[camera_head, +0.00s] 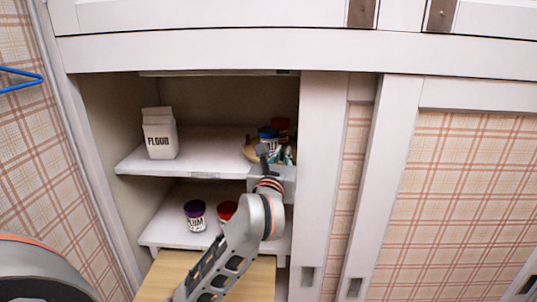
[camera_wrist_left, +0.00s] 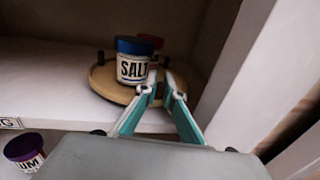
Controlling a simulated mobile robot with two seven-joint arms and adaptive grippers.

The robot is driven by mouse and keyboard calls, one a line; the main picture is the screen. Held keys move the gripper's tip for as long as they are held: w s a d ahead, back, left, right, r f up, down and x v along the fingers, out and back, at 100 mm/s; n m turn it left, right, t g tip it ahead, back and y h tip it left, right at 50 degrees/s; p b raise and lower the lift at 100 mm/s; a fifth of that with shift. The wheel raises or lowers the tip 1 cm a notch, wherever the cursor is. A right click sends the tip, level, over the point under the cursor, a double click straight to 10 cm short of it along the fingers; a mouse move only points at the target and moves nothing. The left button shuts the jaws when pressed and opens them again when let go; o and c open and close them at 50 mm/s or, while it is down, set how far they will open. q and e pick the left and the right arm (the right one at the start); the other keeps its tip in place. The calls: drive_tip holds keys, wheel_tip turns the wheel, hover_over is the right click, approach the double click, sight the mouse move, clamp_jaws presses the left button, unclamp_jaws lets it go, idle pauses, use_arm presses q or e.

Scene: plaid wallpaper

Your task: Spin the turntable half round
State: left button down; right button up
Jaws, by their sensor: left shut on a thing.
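The turntable (camera_head: 251,153) is a round wooden disc on the upper shelf, at its right end. A salt jar with a blue lid (camera_head: 268,133) and a red-lidded jar (camera_head: 281,124) stand on it. In the left wrist view, the turntable (camera_wrist_left: 106,82) carries the salt jar (camera_wrist_left: 131,68) near its front, with the red lid partly hidden behind. My left gripper (camera_head: 279,157) reaches the turntable's front right. My right gripper is out of view.
A flour carton (camera_head: 160,133) stands left on the upper shelf (camera_head: 135,163). A purple-lidded jar (camera_head: 195,215) and a red-lidded jar (camera_head: 227,210) sit on the shelf below. A white door frame (camera_head: 318,180) stands close on the right. The upper shelf's middle is clear.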

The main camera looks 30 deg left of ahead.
use_arm(q)
drive_tip(key=c, duration=2.4)
unclamp_jaws()
drive_tip(key=shift+d, duration=0.2)
drive_tip(key=shift+c, duration=0.2)
drive_tip(key=shift+s, duration=0.15)
drive_tip(key=v, duration=1.1)
drive_tip(key=shift+s, duration=0.3)
drive_tip(key=shift+d, duration=0.1)
